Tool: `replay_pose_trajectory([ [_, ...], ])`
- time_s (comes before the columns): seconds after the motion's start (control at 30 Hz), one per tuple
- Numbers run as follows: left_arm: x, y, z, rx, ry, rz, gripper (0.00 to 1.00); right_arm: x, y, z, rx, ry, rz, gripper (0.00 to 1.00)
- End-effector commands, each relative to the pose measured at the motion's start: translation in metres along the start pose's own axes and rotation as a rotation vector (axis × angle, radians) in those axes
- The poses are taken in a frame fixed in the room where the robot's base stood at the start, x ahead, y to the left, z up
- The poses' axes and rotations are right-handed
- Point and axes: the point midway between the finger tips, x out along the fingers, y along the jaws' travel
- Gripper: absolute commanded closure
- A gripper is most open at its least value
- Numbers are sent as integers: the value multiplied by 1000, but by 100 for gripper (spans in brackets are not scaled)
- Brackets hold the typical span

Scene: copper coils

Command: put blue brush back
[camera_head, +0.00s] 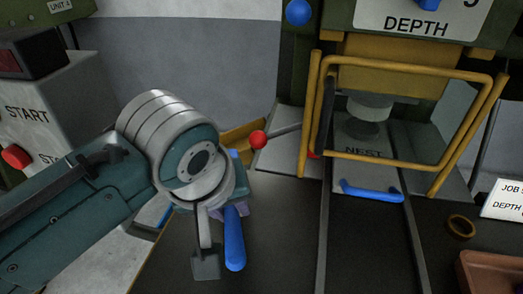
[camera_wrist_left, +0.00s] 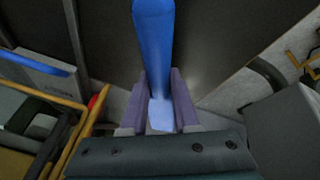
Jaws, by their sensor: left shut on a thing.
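The blue brush (camera_head: 234,240) hangs over the dark bench top near the front in the head view, with its rounded blue handle pointing toward the camera. My left gripper (camera_head: 238,209) is shut on it, and the arm's round wrist joint hides part of the grip. In the left wrist view, the blue brush (camera_wrist_left: 153,45) stands out between the purple fingers of the left gripper (camera_wrist_left: 159,104). I cannot make out any bristles. My right gripper is in neither view.
A press with a yellow guard frame (camera_head: 410,158) and a blue-handled slide (camera_head: 371,191) stands at the back right. A red-knobbed lever (camera_head: 258,140) sticks out beside it. A copper-coloured ring (camera_head: 461,226) and a brown tray (camera_head: 492,270) lie at right. A start box (camera_head: 35,125) stands left.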

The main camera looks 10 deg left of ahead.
Motion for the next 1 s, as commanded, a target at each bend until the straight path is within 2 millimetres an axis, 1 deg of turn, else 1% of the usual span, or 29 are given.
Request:
replay_pose_trajectory([
  [0.07,8,-2,3,1,0,-1,100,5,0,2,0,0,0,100],
  [0.2,31,-7,11,1,0,-2,100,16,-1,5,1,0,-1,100],
  [0.3,40,-8,14,0,1,0,100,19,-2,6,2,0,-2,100],
  [0.6,40,-8,14,0,1,1,100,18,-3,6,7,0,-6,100],
  [0.7,44,-9,16,0,1,1,100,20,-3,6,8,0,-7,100],
  [0.73,43,-9,16,0,1,0,69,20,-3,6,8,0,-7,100],
  [0.9,43,-9,15,0,1,0,50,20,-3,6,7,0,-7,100],
  [0.97,43,-9,16,0,0,0,43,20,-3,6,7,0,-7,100],
  [1.0,43,-9,16,0,0,0,42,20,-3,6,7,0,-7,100],
])
